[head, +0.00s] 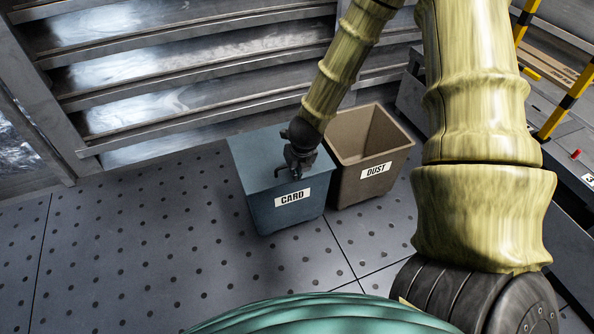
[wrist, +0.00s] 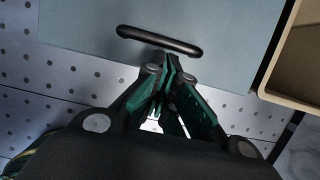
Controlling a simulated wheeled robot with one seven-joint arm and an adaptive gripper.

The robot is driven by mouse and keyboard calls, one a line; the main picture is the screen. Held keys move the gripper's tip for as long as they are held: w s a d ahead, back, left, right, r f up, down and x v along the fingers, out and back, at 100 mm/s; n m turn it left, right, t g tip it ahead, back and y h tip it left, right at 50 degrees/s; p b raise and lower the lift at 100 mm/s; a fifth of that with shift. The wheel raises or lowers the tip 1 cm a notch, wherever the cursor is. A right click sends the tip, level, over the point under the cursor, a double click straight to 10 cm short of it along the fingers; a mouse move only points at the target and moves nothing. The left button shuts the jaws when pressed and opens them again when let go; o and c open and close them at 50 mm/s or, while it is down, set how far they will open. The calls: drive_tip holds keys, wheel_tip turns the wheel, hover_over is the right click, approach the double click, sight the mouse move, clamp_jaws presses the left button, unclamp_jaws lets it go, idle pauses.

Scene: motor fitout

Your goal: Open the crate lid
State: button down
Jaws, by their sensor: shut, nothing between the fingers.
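The closed crate (head: 270,212) is a blue-grey box labelled CARD, standing on the perforated floor. Its flat lid (head: 256,158) covers the top, and it fills much of the wrist view (wrist: 85,35). A black bar handle (wrist: 160,40) sits on the lid near one edge. My gripper (head: 296,168) is over the front part of the lid in the head view and hides some of it. In the wrist view my gripper's fingers (wrist: 170,72) are together and empty, their tips just beside the handle's middle. I cannot tell whether they touch it.
An open brown bin (head: 344,185) labelled DUST stands close against the crate's right side; its rim (wrist: 275,70) shows in the wrist view. Metal shelving (head: 190,75) stands behind. The floor (head: 130,230) to the left is clear. Yellow-black rails (head: 555,105) stand at right.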

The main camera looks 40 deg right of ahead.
drive_tip(key=shift+b+x, duration=0.6)
drive_tip(key=shift+x, duration=0.5)
drive_tip(key=shift+r, duration=0.15)
